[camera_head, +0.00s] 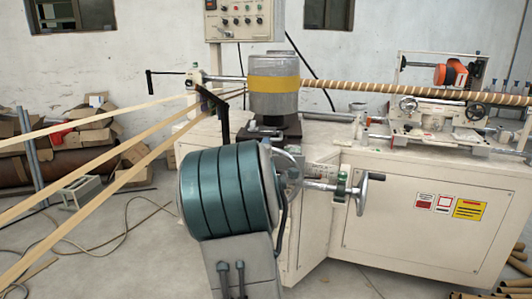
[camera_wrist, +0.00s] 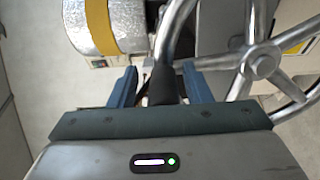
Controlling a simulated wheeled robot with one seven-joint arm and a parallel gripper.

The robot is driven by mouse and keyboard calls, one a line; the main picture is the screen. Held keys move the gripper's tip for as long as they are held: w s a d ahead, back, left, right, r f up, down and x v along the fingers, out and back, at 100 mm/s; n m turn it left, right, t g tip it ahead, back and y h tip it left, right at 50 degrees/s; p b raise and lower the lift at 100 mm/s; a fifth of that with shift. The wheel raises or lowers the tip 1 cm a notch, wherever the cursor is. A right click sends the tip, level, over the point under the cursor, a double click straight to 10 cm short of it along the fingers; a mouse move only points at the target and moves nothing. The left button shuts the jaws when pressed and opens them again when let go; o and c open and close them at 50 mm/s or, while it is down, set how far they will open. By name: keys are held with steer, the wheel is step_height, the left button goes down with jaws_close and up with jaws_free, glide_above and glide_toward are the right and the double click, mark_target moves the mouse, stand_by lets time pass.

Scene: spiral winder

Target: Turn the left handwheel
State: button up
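The left handwheel (camera_head: 291,160) is a silver ring on the machine's front, partly hidden behind a large teal ribbed body that is likely part of my arm. In the wrist view a silver spoked handwheel (camera_wrist: 262,62) fills the upper right. Its rim runs down between my fingers and ends in a dark grip-like part there. My gripper (camera_wrist: 160,85) has two blue fingers standing apart on either side of this dark part, with a visible gap at left and a narrow one at right. My gripper is hidden in the head view.
A second handwheel (camera_head: 362,193) sits to the right on the same shaft. A silver drum with a yellow band (camera_head: 274,84) stands above, and it also shows in the wrist view (camera_wrist: 99,25). A control box (camera_head: 240,20) and tan strips (camera_head: 90,160) lie behind and left.

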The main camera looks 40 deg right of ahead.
steer(key=shift+s+a, duration=0.1)
steer(key=p+v, duration=0.2)
steer(key=v, duration=1.1)
steer(key=shift+a, duration=0.25)
steer(key=shift+s+p, duration=0.15)
steer(key=shift+p, duration=0.15)
steer(key=s+a+r+m+g+y+p, duration=0.2)
steer(key=a+m+g+y+p, duration=0.15)
steer(key=a+y+p, duration=1.1)
steer(key=s+a+r+m+g+h+p, duration=0.1)
steer(key=s+a+m+g, duration=0.2)
steer(key=s+a, duration=0.3)
steer(key=s+a+r+m+g+h+p, duration=0.1)
steer(key=s+a+r+m+g, duration=0.1)
steer(key=s+a, duration=0.5)
steer(key=s+m+g, duration=0.1)
steer(key=s+g, duration=0.1)
steer(key=s, duration=0.2)
steer(key=shift+r+p, duration=0.35)
steer(key=shift+p, duration=0.05)
